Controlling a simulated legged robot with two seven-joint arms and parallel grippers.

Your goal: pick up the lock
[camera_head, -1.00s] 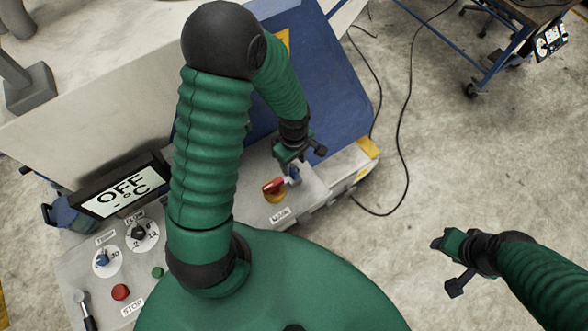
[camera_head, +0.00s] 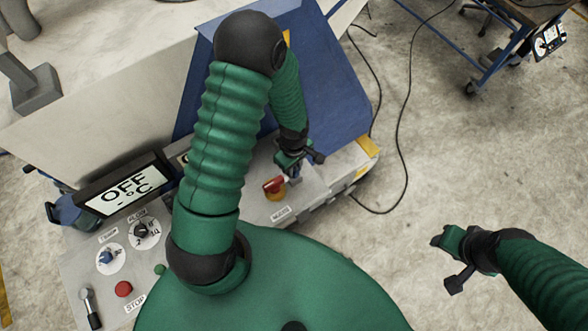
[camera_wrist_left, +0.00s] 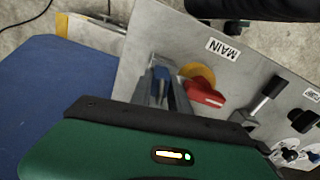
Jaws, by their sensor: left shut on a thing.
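The lock (camera_wrist_left: 161,82) shows as a small blue piece between the grey fingers of my left gripper (camera_wrist_left: 163,88) in the left wrist view. In the head view the left gripper (camera_head: 292,168) is at the panel, just above and right of the red-and-yellow main switch (camera_head: 274,187). It is shut on the lock, which is mostly hidden there by the fingers. In the wrist view the red switch handle (camera_wrist_left: 204,94) is close to the right of the fingers. My right gripper (camera_head: 452,258) hangs over bare floor at the right, away from the panel; its finger gap is unclear.
A blue sloped cover (camera_head: 335,85) stands behind the switch. A black cable (camera_head: 401,130) lies on the open floor at right.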

